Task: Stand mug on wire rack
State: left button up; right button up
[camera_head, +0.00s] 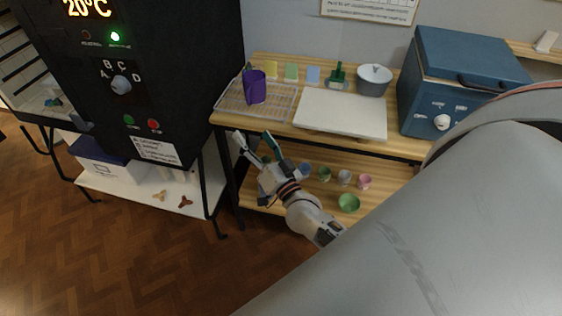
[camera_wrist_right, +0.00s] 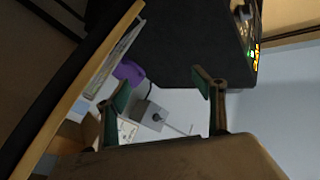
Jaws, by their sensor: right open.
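A purple mug (camera_head: 256,90) stands on the wire rack (camera_head: 284,99) at the left end of the table top. It looks upright, and its base is on the rack near the left side. The mug also shows in the right wrist view (camera_wrist_right: 128,71), beyond the left finger. My right gripper (camera_head: 253,140) is open and empty, just in front of and below the table's front edge, apart from the mug. Its two fingers are spread in the wrist view (camera_wrist_right: 162,85). My left gripper is not in view.
A white board (camera_head: 340,112), a grey pot (camera_head: 374,79) and a blue box (camera_head: 455,85) stand right of the rack. Small cups and a green bowl (camera_head: 348,202) sit on the lower shelf. A black kiln-like cabinet (camera_head: 190,60) stands close on the left.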

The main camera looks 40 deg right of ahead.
jog(key=s+a+f+n+g+y, duration=0.1)
jog(key=s+a+f+n+g, duration=0.1)
jog(key=s+f, duration=0.5)
jog(key=s+a+f+n+g+y, duration=0.1)
jog(key=s+a+f+n+g, duration=0.2)
jog(key=s+f, duration=0.5)
jog(key=s+a+f+n+g+y, duration=0.1)
jog(key=s+a+f+n+g, duration=0.1)
jog(key=s+f+n+g, duration=0.3)
jog(key=s+f, duration=0.3)
jog(key=shift+a+f+n, duration=0.15)
jog(key=shift+a+n, duration=0.1)
jog(key=shift+n, duration=0.15)
jog(key=shift+s, duration=0.1)
